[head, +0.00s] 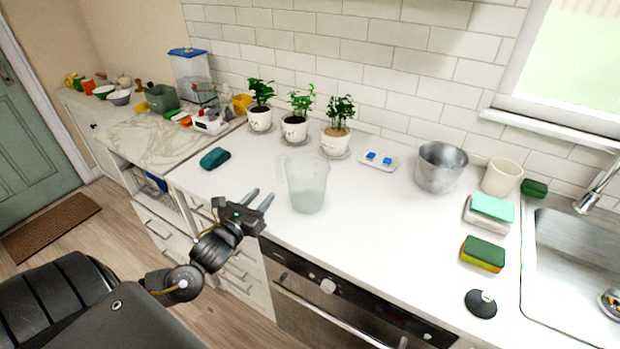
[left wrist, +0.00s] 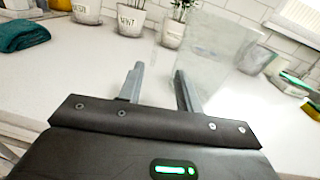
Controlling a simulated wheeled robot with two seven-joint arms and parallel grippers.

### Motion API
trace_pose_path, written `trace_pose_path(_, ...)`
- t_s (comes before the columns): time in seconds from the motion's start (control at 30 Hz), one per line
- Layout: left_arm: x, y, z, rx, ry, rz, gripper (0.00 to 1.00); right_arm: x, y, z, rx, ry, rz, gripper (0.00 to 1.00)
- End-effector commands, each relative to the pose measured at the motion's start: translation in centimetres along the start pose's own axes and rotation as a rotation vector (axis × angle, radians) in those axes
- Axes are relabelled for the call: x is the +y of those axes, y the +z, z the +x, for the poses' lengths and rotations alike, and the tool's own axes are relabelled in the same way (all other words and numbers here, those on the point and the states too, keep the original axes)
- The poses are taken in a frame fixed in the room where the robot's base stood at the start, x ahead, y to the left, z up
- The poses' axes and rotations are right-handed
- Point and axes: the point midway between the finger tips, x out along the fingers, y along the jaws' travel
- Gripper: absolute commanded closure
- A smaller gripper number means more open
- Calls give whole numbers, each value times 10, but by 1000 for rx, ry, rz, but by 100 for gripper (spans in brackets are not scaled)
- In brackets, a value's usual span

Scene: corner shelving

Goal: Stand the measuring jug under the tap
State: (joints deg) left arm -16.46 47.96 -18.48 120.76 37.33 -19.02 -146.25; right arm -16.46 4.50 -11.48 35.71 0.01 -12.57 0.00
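The measuring jug (head: 308,186) is a clear, frosted-looking vessel standing upright on the white counter, its handle toward the left. My left gripper (head: 258,199) is open and empty, to the left of the jug and apart from it. In the left wrist view the two fingers (left wrist: 158,84) are spread, with the jug (left wrist: 212,50) beyond and to the right of them. The tap (head: 598,186) is at the far right edge, over the steel sink (head: 575,262); only part of it shows. My right gripper is not in view.
Three potted plants (head: 294,128) stand behind the jug. A metal pot (head: 440,168), a white cup (head: 501,177), sponges (head: 482,254) and a black disc (head: 481,304) lie between jug and sink. A teal cloth (head: 214,158) lies left. The counter's middle is clear.

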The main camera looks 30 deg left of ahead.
Motion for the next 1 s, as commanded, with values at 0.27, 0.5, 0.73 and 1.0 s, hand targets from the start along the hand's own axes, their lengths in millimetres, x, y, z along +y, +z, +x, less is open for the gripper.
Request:
trace_pose_path(0.27, 8, 3, 31, -2, 15, 0, 65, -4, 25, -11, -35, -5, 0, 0)
trace_pose_path(0.5, 6, 0, 51, 1, 10, 0, 65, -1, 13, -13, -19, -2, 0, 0)
trace_pose_path(0.73, 6, 4, 66, -1, 11, -2, 65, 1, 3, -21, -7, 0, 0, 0)
trace_pose_path(1.0, 6, 1, 101, 0, 9, -1, 65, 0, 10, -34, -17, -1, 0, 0)
